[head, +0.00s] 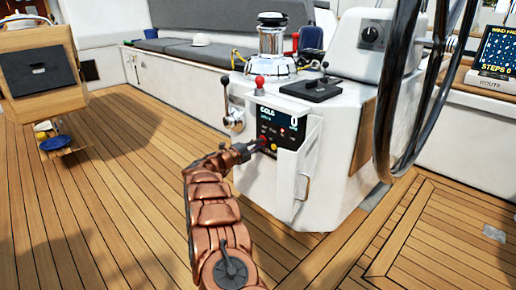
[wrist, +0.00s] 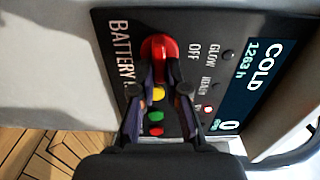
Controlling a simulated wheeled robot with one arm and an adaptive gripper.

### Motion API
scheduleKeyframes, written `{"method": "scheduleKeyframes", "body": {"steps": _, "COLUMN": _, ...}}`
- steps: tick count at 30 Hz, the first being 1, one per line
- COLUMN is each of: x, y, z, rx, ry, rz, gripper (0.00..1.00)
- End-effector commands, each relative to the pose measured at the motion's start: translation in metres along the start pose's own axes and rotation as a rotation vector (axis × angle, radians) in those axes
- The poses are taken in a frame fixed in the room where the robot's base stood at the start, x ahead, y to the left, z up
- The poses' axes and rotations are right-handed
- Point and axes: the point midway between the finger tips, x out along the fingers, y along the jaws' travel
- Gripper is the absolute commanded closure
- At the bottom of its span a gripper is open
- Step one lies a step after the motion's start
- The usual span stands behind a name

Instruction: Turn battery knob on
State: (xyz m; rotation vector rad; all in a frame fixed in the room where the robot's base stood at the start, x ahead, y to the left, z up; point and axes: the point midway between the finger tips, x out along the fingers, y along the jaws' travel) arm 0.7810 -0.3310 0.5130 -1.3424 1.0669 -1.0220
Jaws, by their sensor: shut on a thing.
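The red battery knob (wrist: 158,46) is on the dark engine panel (wrist: 120,18), between the sideways lettering "BATTERY" and "OFF" in the wrist view. My gripper (wrist: 160,72) is shut on the knob, with one finger on each side of it. Its red top shows beyond the fingertips; the setting it points at cannot be read clearly. In the head view my gripper (head: 260,144) reaches the front of the panel (head: 266,115) from the left. The knob is largely hidden there by the fingers.
A lit display (wrist: 247,85) reads "COLD" beside the knob. A yellow button (wrist: 157,93) and a green button (wrist: 155,116) lie close to the fingers. A chrome lever (head: 226,100) stands left of the panel; the steering wheel (head: 388,125) is right. Open deck (head: 120,200) lies left.

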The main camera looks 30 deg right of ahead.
Motion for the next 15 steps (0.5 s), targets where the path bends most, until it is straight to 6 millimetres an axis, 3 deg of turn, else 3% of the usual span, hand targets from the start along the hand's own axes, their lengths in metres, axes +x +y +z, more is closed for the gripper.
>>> {"method": "scheduleKeyframes", "body": {"steps": 15, "x": -0.0003, "y": 0.0002, "z": 0.0007, "rx": 0.060, "ry": -0.002, "rz": -0.001, "gripper": 1.00}}
